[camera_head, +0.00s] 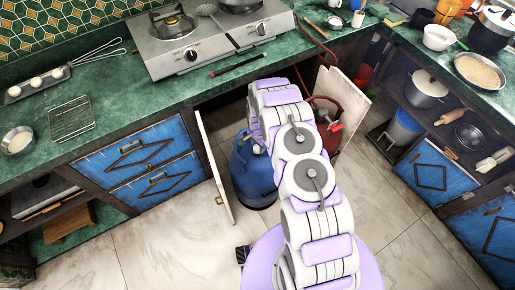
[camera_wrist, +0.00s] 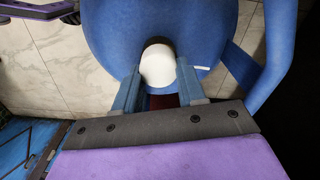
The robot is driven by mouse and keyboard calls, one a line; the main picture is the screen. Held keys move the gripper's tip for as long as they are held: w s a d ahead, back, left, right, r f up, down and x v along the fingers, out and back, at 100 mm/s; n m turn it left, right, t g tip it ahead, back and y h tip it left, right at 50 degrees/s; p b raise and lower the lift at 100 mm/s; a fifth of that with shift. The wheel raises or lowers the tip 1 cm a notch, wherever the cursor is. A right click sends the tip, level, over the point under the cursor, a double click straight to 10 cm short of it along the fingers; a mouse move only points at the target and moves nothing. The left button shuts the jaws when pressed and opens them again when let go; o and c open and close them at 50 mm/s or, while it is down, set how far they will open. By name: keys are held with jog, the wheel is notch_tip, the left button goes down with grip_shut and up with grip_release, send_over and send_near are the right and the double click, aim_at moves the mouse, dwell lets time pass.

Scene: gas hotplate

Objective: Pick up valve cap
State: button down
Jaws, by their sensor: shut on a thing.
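A white round valve cap (camera_wrist: 157,66) shows in the wrist view, in front of the top of the blue gas cylinder (camera_wrist: 98,25). My gripper (camera_wrist: 157,82) has its two blue fingers on either side of the cap and is shut on it. I cannot tell whether the cap still touches the cylinder. In the head view the blue cylinder (camera_head: 252,180) stands on the floor under the counter. My arm covers my gripper and most of the cap's area there.
Open cabinet doors stand left (camera_head: 215,170) and right (camera_head: 343,100) of the cylinder. A red cylinder (camera_head: 338,120) stands behind my arm to the right. The gas hotplate (camera_head: 215,45) sits on the green counter (camera_head: 180,95) above. The tiled floor (camera_head: 160,250) in front is clear.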

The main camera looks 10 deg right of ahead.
jog(key=shift+r, duration=0.3)
jog(key=r, duration=0.1)
jog(key=r+p, duration=0.1)
jog(key=r, duration=0.1)
jog(key=shift+s+d+r+p, duration=0.1)
jog(key=shift+s+d+p, duration=0.05)
jog(key=shift+s+p, duration=0.2)
jog(key=s+d+r+p, duration=0.1)
jog(key=s+d+p, duration=0.2)
jog(key=s+d, duration=0.8)
jog(key=shift+s+a+r+p, duration=0.25)
jog(key=shift+a+r, duration=0.15)
jog(key=shift+r, duration=0.45)
jog(key=shift+s+a+r+p, duration=0.25)
jog(key=shift+a+r, duration=0.15)
jog(key=shift+r, duration=0.5)
jog(key=shift+s+a+r+p, duration=0.25)
jog(key=shift+a+r, duration=0.15)
jog(key=shift+r, duration=0.45)
